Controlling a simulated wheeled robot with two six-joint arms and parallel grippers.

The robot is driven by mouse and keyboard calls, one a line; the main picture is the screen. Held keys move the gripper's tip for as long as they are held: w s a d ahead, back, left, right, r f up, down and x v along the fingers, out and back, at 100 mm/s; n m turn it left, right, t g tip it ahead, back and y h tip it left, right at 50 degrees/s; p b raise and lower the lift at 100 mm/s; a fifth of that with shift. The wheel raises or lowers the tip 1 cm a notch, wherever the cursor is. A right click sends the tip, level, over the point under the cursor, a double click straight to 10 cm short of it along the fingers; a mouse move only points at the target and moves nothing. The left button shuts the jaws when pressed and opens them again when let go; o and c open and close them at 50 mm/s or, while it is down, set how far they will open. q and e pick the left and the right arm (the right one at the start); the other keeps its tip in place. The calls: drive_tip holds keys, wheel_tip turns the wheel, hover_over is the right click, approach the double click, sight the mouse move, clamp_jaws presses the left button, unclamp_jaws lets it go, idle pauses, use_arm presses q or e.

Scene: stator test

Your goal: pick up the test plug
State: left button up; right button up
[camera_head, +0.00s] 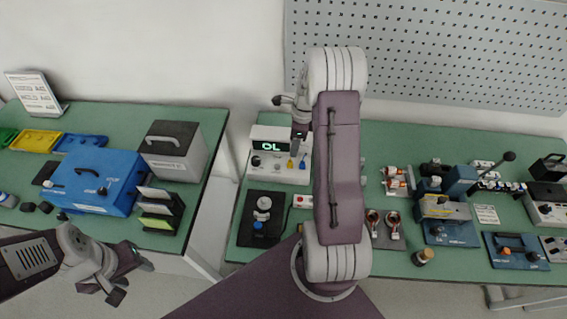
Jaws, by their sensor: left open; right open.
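A white tester (278,176) with a lit green display reading like "OL" stands at the left end of the right bench. Small yellow and blue parts (290,163) show on its front; they may be plugs, but I cannot tell which thing is the test plug. My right gripper (290,103) is open above the back of the tester, beside its display. My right arm crosses the middle of the view and hides part of the bench. My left gripper (118,283) is open and empty, low at the left, in front of the left bench.
A black fixture plate (247,231) lies in front of the tester. Copper-wound stators (393,222) and blue fixtures stand to the right. The left bench holds a blue case (95,178) and a grey box (178,150). A gap separates the benches. A pegboard (440,50) is behind.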

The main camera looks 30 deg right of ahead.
sight(291, 161)
drive_tip(key=shift+a+f, duration=0.15)
drive_tip(key=shift+f, duration=1.8)
drive_tip(key=f, duration=0.2)
drive_tip(key=a+f+p, duration=0.1)
drive_tip(key=f, duration=0.1)
drive_tip(key=shift+w+f, duration=0.15)
drive_tip(key=shift+f, duration=0.15)
drive_tip(key=shift+w+d+f, duration=0.1)
drive_tip(key=shift+d+f, duration=0.05)
drive_tip(key=shift+f, duration=0.1)
clamp_jaws()
